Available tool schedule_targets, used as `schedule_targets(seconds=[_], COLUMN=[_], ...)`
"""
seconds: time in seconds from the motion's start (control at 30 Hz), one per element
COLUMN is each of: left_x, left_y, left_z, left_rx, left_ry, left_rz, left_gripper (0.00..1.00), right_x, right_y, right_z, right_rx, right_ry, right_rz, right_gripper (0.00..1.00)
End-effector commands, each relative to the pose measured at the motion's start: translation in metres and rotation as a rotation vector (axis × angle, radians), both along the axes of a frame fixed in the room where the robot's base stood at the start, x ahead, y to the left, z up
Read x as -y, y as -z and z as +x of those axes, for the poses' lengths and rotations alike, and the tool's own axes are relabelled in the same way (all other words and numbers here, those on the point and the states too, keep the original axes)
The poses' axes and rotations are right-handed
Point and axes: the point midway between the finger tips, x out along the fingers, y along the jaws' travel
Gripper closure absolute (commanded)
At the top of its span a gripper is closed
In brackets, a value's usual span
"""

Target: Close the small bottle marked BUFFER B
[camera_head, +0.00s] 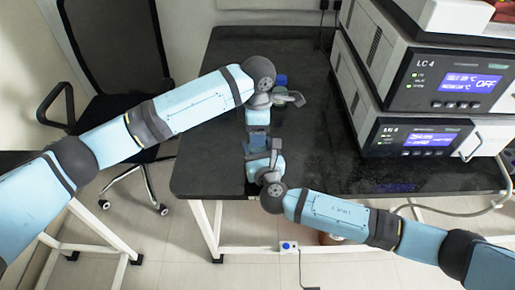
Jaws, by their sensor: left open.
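My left gripper (290,98) is over the black bench top, its grey fingers pointing right; it is open. A small blue thing (281,79) shows just behind it and looks like a cap or bottle top. I cannot tell whether they touch. My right gripper (275,152) is near the bench's front edge, partly hidden by its own wrist, and its jaws cannot be made out. No BUFFER B marking can be read, and I cannot tell which bottle is which.
Two stacked LC 4 instruments (428,137) with lit displays stand on the right of the black bench (330,130). The bench between them and my arms is clear. A black office chair (115,50) stands at the left. A hose (470,208) hangs at the bench's right front.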

Motion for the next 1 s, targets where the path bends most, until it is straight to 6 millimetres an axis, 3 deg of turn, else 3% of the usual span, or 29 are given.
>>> schedule_targets(seconds=[0.2, 0.4, 0.43, 0.7, 1.0], left_x=[-0.0001, -0.0001, -0.0001, 0.0000, -0.0001], left_y=[0.0002, 0.0001, 0.0000, 0.0002, 0.0006], left_z=[0.0000, 0.0001, 0.0001, 0.0000, 0.0001], left_rx=[0.000, 0.000, 0.000, -0.001, -0.001], left_ry=[0.000, 0.000, 0.000, 0.071, 0.660], left_rz=[0.000, 0.000, 0.000, 0.000, 0.000], left_gripper=[0.41, 0.87, 0.90, 0.90, 0.90], right_x=[0.0000, -0.0001, -0.0001, -0.0001, -0.0001], right_y=[0.0002, 0.0001, 0.0001, 0.0001, 0.0001], right_z=[0.0000, 0.0000, 0.0000, 0.0000, -0.0001], right_rx=[0.000, 0.000, 0.000, 0.000, 0.000], right_ry=[0.000, 0.000, 0.000, 0.000, 0.000], right_rz=[0.000, 0.000, 0.000, 0.000, 0.000], right_gripper=[1.00, 1.00, 1.00, 1.00, 1.00])
